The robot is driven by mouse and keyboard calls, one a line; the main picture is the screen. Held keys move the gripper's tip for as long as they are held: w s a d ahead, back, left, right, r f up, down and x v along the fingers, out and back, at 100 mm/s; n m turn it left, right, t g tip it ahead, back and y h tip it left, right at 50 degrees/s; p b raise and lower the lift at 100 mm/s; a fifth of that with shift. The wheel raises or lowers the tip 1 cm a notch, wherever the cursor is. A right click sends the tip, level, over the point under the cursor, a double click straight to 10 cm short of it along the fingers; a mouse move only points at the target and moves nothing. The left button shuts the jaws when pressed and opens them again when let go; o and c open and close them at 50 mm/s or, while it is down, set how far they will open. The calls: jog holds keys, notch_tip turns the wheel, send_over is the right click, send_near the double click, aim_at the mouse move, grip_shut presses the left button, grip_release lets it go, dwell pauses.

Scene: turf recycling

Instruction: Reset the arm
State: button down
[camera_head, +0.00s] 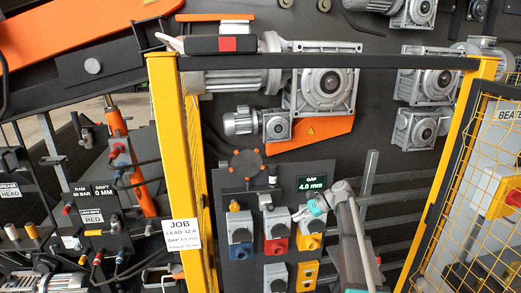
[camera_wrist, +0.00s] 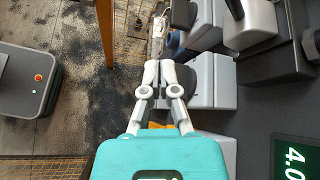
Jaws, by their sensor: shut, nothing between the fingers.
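My gripper (camera_head: 299,213) has a teal body and pale grey fingers. The display shows partly at the lower right of the wrist view (camera_wrist: 294,160).
A red switch box (camera_head: 276,222) and a blue one (camera_head: 240,232) sit on the panel. A yellow frame post (camera_head: 177,150) stands left, and a yellow mesh guard (camera_head: 478,190) right. Grey motors hang above. In the wrist view, dark crumbs litter the floor (camera_wrist: 95,95) beside a grey unit (camera_wrist: 25,85).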

jog(key=s+f+n+h+b, duration=0.5)
jog(key=s+f, duration=0.5)
jog(key=s, duration=0.2)
jog(key=s+a+f+n+h+b, duration=0.1)
jog(key=s+f+n+h+b, duration=0.5)
jog(key=s, duration=0.7)
notch_tip(320, 180, down, 5)
jog(key=shift+s+a+r+n, duration=0.1)
jog(key=shift+s+a+n, duration=0.1)
jog(key=shift+n, duration=1)
